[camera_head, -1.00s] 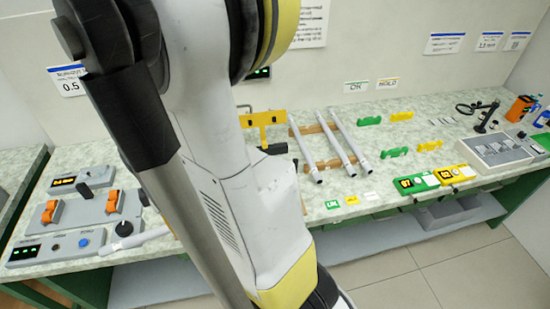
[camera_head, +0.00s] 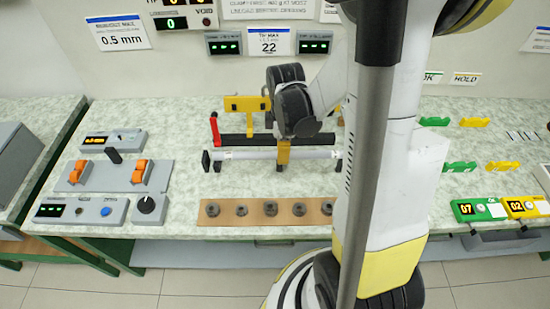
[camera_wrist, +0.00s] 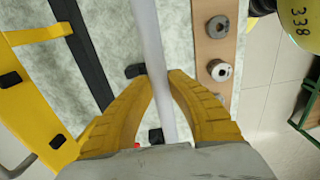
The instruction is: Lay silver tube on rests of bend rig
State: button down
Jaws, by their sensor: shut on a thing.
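The silver tube (camera_head: 240,155) lies level, left to right, in front of a black bar in the head view. My gripper (camera_head: 283,155) is shut on it near its middle, its yellow fingers on both sides. In the wrist view the tube (camera_wrist: 147,40) runs between the fingers of my gripper (camera_wrist: 160,82). Dark blocks (camera_head: 207,161) sit by the tube's ends; I cannot tell whether it touches them. The bend rig appears to be the grey plate (camera_head: 112,178) at left, with two orange rests (camera_head: 139,172), both empty.
A yellow frame (camera_head: 246,103) and a black bar with a red lever (camera_head: 214,127) stand behind the tube. A brown strip with several dark round collars (camera_head: 270,209) lies in front. A black knob (camera_head: 146,206) and a lever (camera_head: 113,155) stand around the grey plate.

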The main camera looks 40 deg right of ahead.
jog(key=w+f, duration=0.1)
jog(key=w, duration=0.1)
jog(key=w+f+b, duration=0.1)
jog(key=w, duration=0.1)
jog(key=w+f, duration=0.1)
jog(key=shift+w+a+f, duration=0.1)
jog(key=shift+w+f, duration=0.2)
jog(key=shift+w, duration=0.1)
jog(key=shift+f+b, duration=1.25)
jog(key=shift+f, duration=0.85)
jog(key=c, duration=1.4)
grip_release()
notch_tip(320, 180, up, 12)
jog(key=p, duration=0.5)
jog(key=s+a+r+m+t, duration=0.7)
jog(key=s+a+r+m, duration=0.3)
jog(key=a+r, duration=0.3)
jog(key=shift+s+a+r+m, duration=0.25)
jog(key=shift+s+r+m, duration=0.1)
jog(key=shift+r+m, duration=0.25)
